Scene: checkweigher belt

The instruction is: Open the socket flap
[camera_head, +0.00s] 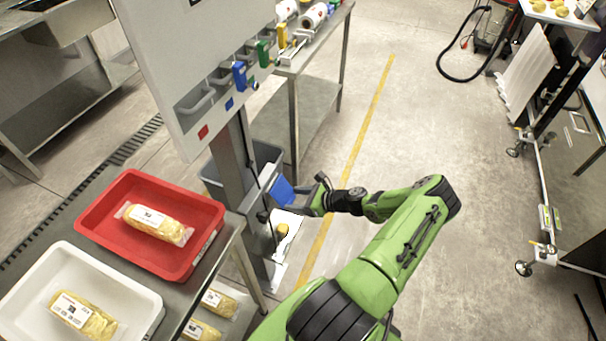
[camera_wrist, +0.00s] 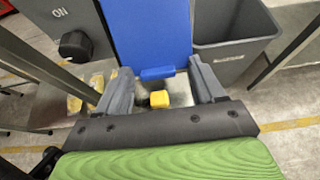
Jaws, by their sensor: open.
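The socket flap is a blue plate (camera_head: 282,190) on the side of the grey post. In the wrist view the blue flap (camera_wrist: 150,30) stands upright in the picture, with a blue lip (camera_wrist: 158,73) along its lower edge. My gripper (camera_head: 305,197) is at the flap's right side. In the wrist view my gripper (camera_wrist: 163,84) is open, its two grey fingers on either side of the lip. I cannot tell whether they touch it. A yellow piece (camera_wrist: 160,98) shows between the fingers. The flap's hinge and the socket behind it are not clearly seen.
A black knob (camera_wrist: 75,45) under an "ON" label is left of the flap. A grey bin (camera_head: 265,165) stands behind the post. A red tray (camera_head: 95,215) and a white tray (camera_head: 140,290) sit on the table at left.

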